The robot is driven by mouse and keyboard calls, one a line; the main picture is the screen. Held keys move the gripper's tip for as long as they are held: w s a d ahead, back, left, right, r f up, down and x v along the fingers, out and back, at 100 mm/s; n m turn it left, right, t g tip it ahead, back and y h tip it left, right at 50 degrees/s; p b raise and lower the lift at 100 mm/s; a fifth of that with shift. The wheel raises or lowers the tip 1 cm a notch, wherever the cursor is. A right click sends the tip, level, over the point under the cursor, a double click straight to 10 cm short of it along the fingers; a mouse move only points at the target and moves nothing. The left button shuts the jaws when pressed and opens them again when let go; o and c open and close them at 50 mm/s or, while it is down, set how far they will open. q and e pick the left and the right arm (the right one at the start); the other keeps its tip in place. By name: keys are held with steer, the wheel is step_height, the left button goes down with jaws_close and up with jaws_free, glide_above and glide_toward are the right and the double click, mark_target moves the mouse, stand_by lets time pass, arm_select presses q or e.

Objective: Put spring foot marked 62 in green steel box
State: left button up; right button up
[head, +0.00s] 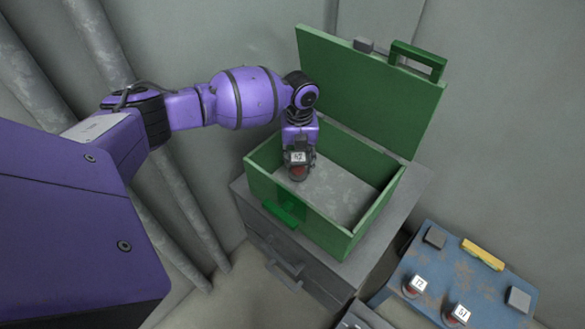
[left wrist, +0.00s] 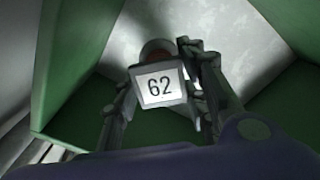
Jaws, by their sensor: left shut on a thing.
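The green steel box (head: 352,243) stands with its lid open against the wall. My left gripper (head: 298,165) is inside the box opening, towards its left side, pointing down. It is shut on the spring foot marked 62 (head: 298,157), which has a white label and a reddish-brown lower part. I cannot tell whether the foot touches the floor. My right gripper is not in view.
The box stands on a grey drawer cabinet (head: 412,192). A worn blue surface (head: 440,268) at lower right holds two more labelled feet (head: 414,286), (head: 457,315), a yellow item (head: 482,254) and grey blocks (head: 435,237). Pipes (head: 170,195) run along the left wall. The rest of the box floor is bare.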

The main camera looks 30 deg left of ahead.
mark_target(298, 170)
arm_select(q)
steer(key=shift+f, duration=2.4)
steer(key=shift+f+b, duration=0.1)
steer(key=shift+b, duration=0.2)
steer(key=o, duration=1.4)
steer(key=shift+f, duration=0.1)
step_height(298, 170, up, 12)
steer(key=shift+r+p, duration=0.25)
steer(key=shift+p, duration=0.45)
